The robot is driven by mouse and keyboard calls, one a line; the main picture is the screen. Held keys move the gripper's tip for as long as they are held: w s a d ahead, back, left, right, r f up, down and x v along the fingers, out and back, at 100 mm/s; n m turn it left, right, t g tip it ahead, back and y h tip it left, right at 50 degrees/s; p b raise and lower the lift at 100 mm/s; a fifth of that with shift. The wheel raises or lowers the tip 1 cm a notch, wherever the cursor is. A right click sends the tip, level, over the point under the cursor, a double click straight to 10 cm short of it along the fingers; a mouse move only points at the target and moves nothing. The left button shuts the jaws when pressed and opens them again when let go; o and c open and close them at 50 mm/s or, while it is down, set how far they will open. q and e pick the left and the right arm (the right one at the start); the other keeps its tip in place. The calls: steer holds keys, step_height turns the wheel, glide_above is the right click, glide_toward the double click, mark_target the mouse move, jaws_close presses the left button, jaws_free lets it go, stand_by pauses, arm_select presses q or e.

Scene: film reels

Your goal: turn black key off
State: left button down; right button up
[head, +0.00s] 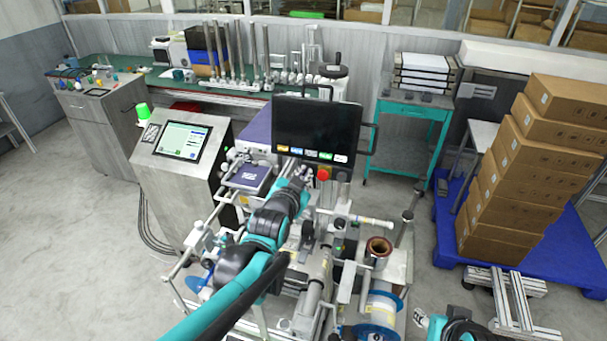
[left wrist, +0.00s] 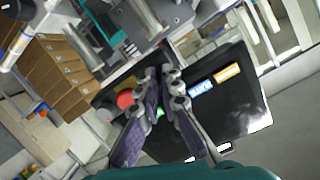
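The black screen panel (head: 317,130) stands at the middle of the head view, with coloured labels along its lower edge. A red button (head: 323,174) sits below it. The red button also shows in the left wrist view (left wrist: 125,99). I cannot make out the black key for certain; a small dark part (head: 343,175) lies just right of the red button. My left gripper (head: 302,174) is left of the red button, below the panel. In the left wrist view its fingers (left wrist: 162,76) are close together with a narrow gap, and I see nothing held. My right gripper does not show clearly.
A console with a tablet screen (head: 183,141) stands left of the panel. A brown reel (head: 379,247) and a blue-flanged reel (head: 381,310) are on the machine at the front. Stacked cartons (head: 540,150) stand on a blue pallet (head: 447,235) at the right.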

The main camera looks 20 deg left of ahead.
arm_select(q)
steer(key=shift+n, duration=2.2)
steer(key=c, duration=1.7)
jaws_free()
steer(key=shift+s, duration=0.1)
steer(key=v, duration=1.1)
steer(key=shift+s+a+r, duration=0.15)
steer(key=shift+s, duration=0.25)
